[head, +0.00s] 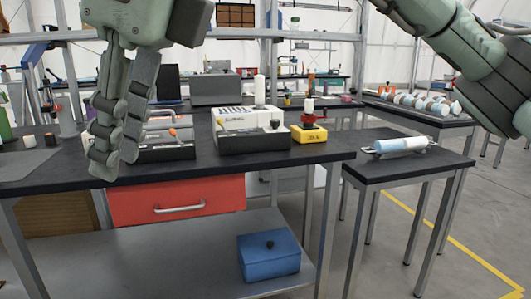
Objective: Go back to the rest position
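My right gripper (115,158) hangs at the upper left of the head view with its jointed grey-green fingers pointing down. It is over the front edge of the dark workbench (225,168), and I see nothing held in it. Its fingers overlap from this angle, so I cannot tell how far apart they are. A link of my arm crosses the upper right corner. My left gripper is not in view.
The bench carries a white-and-grey device (250,125), a yellow box (309,134) and a metal case behind the fingers. A red drawer (175,200) hangs below; a blue box (268,256) sits on the lower shelf. A side table (395,170) holds a pale cylinder (400,145).

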